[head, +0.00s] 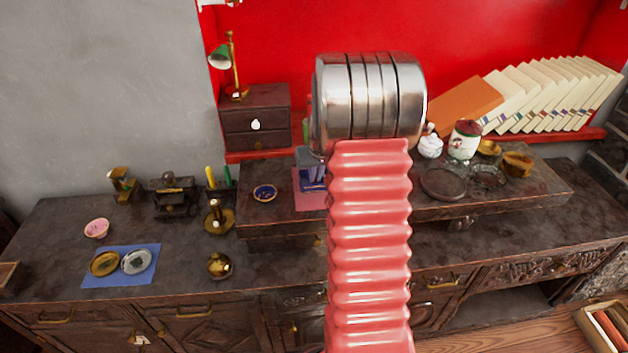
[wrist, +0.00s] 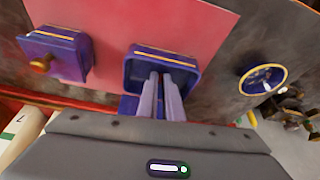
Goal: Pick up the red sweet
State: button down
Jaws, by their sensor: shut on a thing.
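In the wrist view, my gripper (wrist: 167,80) reaches its two pale fingers down into an open dark blue box (wrist: 136,72) with a gold line on its edge. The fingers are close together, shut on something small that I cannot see. No red sweet shows in either view. The box stands on a pink-red mat (wrist: 175,25). A blue lid-like piece (wrist: 70,58) with a gold knob lies at the left on the same mat. In the head view, the mat (head: 311,203) and blue box parts (head: 313,182) show just left of my arm, partly hidden by it.
A blue dish (head: 264,193) with a gold rim sits left of the mat. A small drawer chest (head: 256,118) with a green lamp (head: 220,55) stands behind. Jars (head: 465,145) and a dark round plate (head: 443,184) are to the right.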

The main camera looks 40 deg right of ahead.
jog(key=shift+r, duration=0.1)
dwell(0.3)
notch_tip(320, 180, up, 10)
dwell(0.5)
